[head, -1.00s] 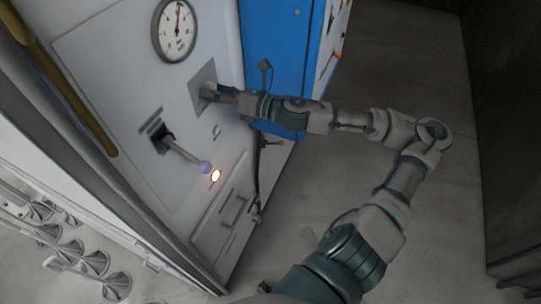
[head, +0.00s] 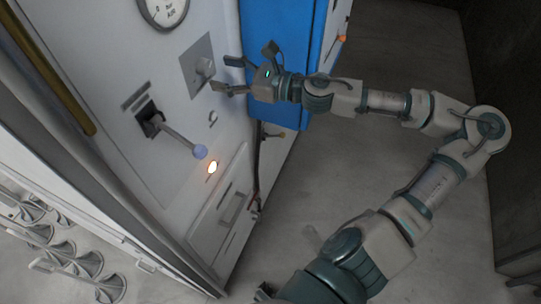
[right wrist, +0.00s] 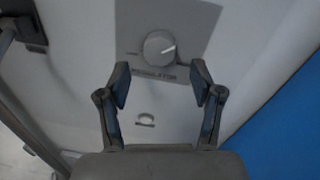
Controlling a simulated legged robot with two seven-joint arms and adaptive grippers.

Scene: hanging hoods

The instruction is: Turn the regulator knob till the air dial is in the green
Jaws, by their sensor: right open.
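The regulator knob (head: 204,68) is a grey round knob on a darker square plate on the white panel. My left gripper is not in view.
A lit lamp (head: 212,167) and a drawer-like door (head: 219,205) are lower. A blue cabinet (head: 275,38) stands to the right. Bare floor lies further right.

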